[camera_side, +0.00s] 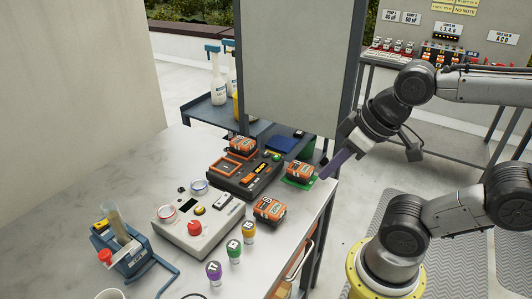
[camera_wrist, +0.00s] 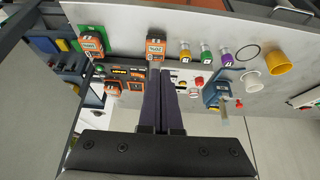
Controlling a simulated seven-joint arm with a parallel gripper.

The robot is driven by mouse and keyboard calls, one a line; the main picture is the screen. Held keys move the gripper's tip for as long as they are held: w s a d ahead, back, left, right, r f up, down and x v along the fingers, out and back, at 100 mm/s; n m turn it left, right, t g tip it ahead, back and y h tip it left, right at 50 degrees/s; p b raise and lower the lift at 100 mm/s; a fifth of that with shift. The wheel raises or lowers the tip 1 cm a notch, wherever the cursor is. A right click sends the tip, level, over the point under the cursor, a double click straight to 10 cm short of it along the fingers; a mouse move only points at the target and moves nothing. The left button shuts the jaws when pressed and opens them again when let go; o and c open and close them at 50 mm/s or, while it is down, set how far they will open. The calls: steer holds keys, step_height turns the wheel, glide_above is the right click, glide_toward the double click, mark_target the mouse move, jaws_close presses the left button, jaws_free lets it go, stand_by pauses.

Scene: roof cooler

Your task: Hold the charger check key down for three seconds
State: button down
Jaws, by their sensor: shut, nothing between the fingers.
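The charger (camera_side: 243,184) is a dark box with orange and yellow parts on its top, in the middle of the side view. A green round button (camera_side: 276,157) sits near its far right end; I cannot read which part is the check key. The charger also shows in the wrist view (camera_wrist: 124,78), left of the fingers, with the green button (camera_wrist: 99,69) at its left end. My gripper (camera_side: 323,175) has long purple fingers, shut and empty. It is raised near the table's right edge, by the battery on the green mat, apart from the charger. The fingers (camera_wrist: 161,75) hide part of the wrist view.
Orange batteries stand around the charger: one on a green mat (camera_side: 299,172), one in front (camera_side: 269,210), one behind (camera_side: 242,146). A pale control box (camera_side: 185,241) with a red button is nearer the camera. Several coloured-top stamps (camera_side: 234,252) and a blue device (camera_side: 130,258) stand nearby.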

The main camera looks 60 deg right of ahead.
stand_by(0.3)
steer(key=w+d+r+t+h, duration=0.45)
steer(key=w+d+r, duration=0.2)
steer(key=w, duration=0.45)
steer(key=n+g+y, duration=0.1)
steer(key=n+y, duration=0.1)
steer(key=n, duration=0.3)
glide_above(266, 154)
step_height(266, 154, down, 12)
steer(key=shift+s+d+r, duration=0.2)
steer(key=shift+s+d, duration=0.05)
steer(key=shift+s, duration=0.2)
steer(key=shift+f, duration=0.15)
steer(key=shift+f, duration=4.25)
